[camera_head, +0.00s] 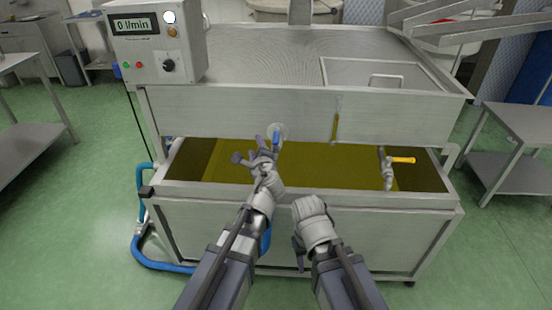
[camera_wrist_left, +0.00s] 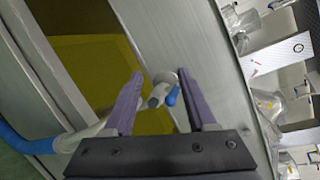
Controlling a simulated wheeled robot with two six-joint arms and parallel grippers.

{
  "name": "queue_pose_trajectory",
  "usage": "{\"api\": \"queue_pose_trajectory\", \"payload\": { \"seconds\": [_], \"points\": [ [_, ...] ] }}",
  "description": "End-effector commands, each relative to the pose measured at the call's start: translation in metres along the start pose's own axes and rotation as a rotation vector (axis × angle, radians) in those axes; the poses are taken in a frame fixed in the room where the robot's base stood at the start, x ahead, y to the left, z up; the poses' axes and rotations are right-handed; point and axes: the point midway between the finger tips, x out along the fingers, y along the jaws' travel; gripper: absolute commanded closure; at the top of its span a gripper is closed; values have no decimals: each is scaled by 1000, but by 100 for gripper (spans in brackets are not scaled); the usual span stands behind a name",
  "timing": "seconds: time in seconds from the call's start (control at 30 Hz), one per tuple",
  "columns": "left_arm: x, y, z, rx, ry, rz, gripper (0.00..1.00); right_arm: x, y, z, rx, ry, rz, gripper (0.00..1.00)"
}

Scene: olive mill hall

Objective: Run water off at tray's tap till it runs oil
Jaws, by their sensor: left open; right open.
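A steel tray unit (camera_head: 290,102) stands ahead, over an open trough of olive-yellow liquid (camera_head: 300,165). A tap with a blue lever (camera_head: 276,138) sits on the tray's front wall, and it also shows in the left wrist view (camera_wrist_left: 170,95). My left gripper (camera_head: 258,150) is open close to this tap. In the left wrist view (camera_wrist_left: 160,76) the tap shows between its spread purple fingers, with no clear contact. A small sight tube (camera_head: 336,120) on the front wall shows yellow. My right gripper (camera_head: 299,256) is low before the trough, its fingers partly hidden by the arm.
A control box (camera_head: 158,45) at the back left displays 0 l/min. A blue hose (camera_head: 150,262) runs along the unit's left side. Steel tables (camera_head: 520,125) flank it, with green floor between.

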Motion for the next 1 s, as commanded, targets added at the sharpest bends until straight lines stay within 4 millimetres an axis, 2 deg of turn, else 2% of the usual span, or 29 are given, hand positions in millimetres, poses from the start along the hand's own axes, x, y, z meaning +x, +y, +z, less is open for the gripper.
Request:
{"api": "queue_pose_trajectory", "payload": {
  "seconds": [0.03,0.2,0.3,0.5,0.73,1.0],
  "points": [
    [12,13,-18,97,12,-63,43,32,-3,-2,0,0,0,50],
    [25,8,-49,393,49,-239,43,68,-6,-4,0,0,0,50],
    [27,7,-63,512,62,-303,43,80,-8,-5,0,0,0,50],
    [28,4,-73,612,74,-356,43,86,-8,-5,0,0,0,50],
    [32,2,-74,615,74,-357,43,84,-8,-5,0,0,0,50],
    [61,-8,-79,612,74,-356,43,84,-8,-5,0,0,0,50]
  ]
}}
